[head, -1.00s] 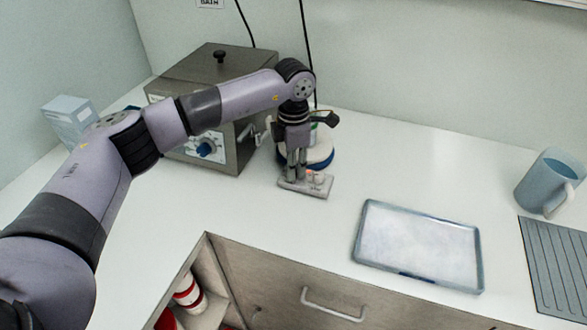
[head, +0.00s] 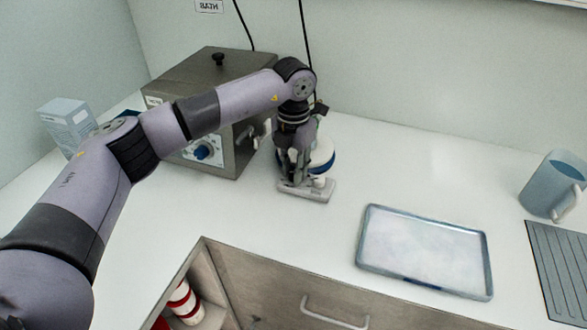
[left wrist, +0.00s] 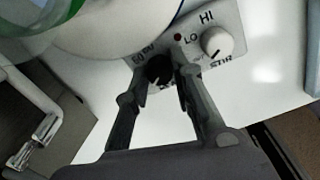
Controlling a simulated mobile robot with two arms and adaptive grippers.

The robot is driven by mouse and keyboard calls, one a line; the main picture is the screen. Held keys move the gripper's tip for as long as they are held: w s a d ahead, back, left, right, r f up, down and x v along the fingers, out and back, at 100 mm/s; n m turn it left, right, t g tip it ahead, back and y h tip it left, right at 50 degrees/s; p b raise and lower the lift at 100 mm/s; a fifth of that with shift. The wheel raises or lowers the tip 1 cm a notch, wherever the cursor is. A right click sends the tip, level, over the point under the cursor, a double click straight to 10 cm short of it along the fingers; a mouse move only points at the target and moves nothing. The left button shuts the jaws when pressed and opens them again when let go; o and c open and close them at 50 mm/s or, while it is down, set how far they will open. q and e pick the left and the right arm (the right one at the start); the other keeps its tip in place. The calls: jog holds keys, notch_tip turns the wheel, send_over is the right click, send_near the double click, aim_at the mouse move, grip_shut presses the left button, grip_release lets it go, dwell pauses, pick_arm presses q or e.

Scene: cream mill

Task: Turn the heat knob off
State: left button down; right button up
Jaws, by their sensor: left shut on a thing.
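A hot plate stirrer (head: 318,193) stands on the counter, its pale control panel facing front. In the left wrist view the panel (left wrist: 228,15) has a white knob (left wrist: 217,42) near the marks HI and LO, with a STIR label below. A black knob (left wrist: 158,71) sits left of it, its own label partly hidden; a small dark red lamp (left wrist: 178,38) is between them. My left gripper (head: 297,180) points down at the panel. Its fingers (left wrist: 160,64) are shut on the black knob. My right gripper is out of view.
A steel water bath (head: 212,95) with a blue knob stands left of the stirrer. A shallow tray (head: 486,270) lies to the right, with a blue jug (head: 548,187) beyond it. The counter between the stirrer and tray is clear.

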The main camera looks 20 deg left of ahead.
pick_arm(q)
jog(key=shift+r, duration=0.1)
dwell(0.3)
jog(key=c, duration=1.4)
grip_release()
notch_tip(320, 180, up, 12)
